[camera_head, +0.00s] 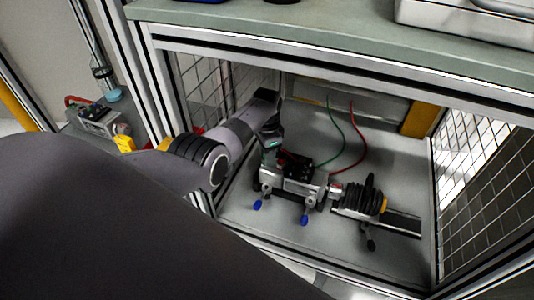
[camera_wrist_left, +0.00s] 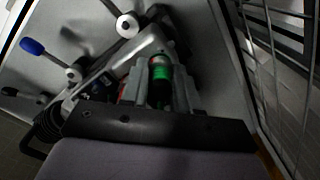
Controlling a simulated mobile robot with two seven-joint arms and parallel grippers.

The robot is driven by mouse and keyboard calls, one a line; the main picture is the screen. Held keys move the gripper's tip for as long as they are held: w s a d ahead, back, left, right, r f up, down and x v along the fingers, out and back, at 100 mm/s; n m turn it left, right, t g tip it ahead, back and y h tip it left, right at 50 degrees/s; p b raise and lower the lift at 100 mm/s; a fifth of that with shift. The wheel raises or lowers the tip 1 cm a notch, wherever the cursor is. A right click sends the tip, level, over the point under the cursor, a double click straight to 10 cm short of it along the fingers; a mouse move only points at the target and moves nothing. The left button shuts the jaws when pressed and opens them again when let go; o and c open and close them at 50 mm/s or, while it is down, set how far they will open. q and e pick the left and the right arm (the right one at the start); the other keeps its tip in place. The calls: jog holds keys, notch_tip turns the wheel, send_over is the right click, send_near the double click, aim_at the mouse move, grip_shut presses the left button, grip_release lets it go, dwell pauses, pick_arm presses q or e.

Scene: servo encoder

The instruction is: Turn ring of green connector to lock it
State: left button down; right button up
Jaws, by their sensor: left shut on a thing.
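The green connector (camera_wrist_left: 161,82) shows in the left wrist view as a dark cylinder with a bright green band. It sits between the two fingers of my left gripper (camera_wrist_left: 160,75), which is shut on it. In the head view my left gripper (camera_head: 271,143) reaches down at the left end of the servo assembly (camera_head: 302,184) inside the frame. The connector is mostly hidden there by the gripper; only a small green patch shows. I cannot tell how far its ring is turned. My right gripper is not in view.
Blue-tipped levers (camera_head: 304,220) stand in front of the assembly, and a black bellows (camera_head: 366,197) is at its right. Green and red cables (camera_head: 353,126) rise behind. Mesh panels (camera_head: 480,175) close the sides, and a green-grey worktop (camera_head: 330,28) lies above. Bare floor plate surrounds the assembly.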

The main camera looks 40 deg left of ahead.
pick_arm(q)
jog(key=c, duration=0.8)
grip_release()
jog(key=shift+r, duration=0.1)
jog(key=shift+r, duration=3.55)
jog(key=shift+f, duration=0.1)
